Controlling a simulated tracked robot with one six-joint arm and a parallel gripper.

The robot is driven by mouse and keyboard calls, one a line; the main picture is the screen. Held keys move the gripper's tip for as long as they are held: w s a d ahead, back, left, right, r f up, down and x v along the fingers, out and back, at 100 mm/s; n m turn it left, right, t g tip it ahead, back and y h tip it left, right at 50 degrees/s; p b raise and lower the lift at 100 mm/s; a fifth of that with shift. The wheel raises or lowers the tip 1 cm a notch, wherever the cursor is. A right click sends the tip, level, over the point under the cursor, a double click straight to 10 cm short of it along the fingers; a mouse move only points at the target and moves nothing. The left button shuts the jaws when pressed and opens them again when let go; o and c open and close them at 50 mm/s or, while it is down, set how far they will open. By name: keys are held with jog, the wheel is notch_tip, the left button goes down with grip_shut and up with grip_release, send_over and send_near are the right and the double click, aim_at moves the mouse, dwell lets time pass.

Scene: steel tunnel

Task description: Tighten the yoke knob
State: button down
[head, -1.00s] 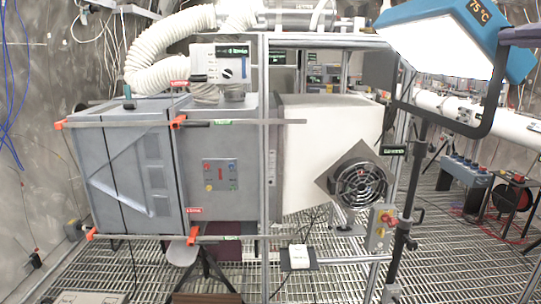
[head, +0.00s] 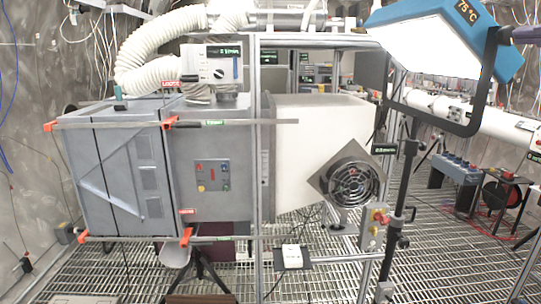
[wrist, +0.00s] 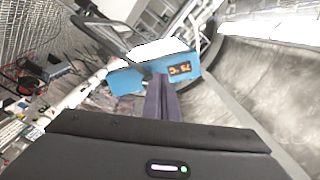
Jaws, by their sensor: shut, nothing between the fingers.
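The lamp (head: 440,38) is a blue housing with a bright white face and a "75 °C" display, at the upper right of the head view. It also shows ahead of my fingers in the wrist view (wrist: 126,80). Its black U-shaped yoke (head: 440,119) sits on a dark upright stand (head: 401,200). My gripper (head: 516,34) shows as purple fingers at the right edge of the head view, beside the yoke's right upper end. In the wrist view its two fingers (wrist: 163,80) are together and empty, pointing at the housing. I cannot make out the yoke knob; contact is unclear.
A grey cabinet (head: 120,175) with orange clamps and a white duct (head: 140,50) stand at the left. A fan (head: 352,183) is left of the stand. A white pipe (head: 470,113) runs behind the lamp. Grating floor (head: 440,260) is open at the lower right.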

jog(key=w+a+f+n+g+y, duration=0.15)
jog(key=a+n, duration=0.25)
jog(key=a, duration=0.6)
jog(key=w+a+f+n+g+y, duration=0.1)
jog(key=w+a+f+n+y, duration=0.15)
jog(key=a, duration=0.65)
jog(key=s+a+f+n+g+h, duration=0.1)
jog(key=s+a+f+g, duration=0.2)
jog(key=f, duration=1.2)
jog(key=s+a+f+n+g+h, duration=0.2)
jog(key=s+f, duration=0.6)
jog(key=f, duration=0.8)
jog(key=s+a+f+n+g+h, duration=0.1)
jog(key=s+a+f+g, duration=0.3)
jog(key=f, duration=1.2)
jog(key=shift+s+f+n+g+h, duration=0.15)
jog(key=shift+s+n+g+h, duration=0.25)
jog(key=shift+s, duration=0.7)
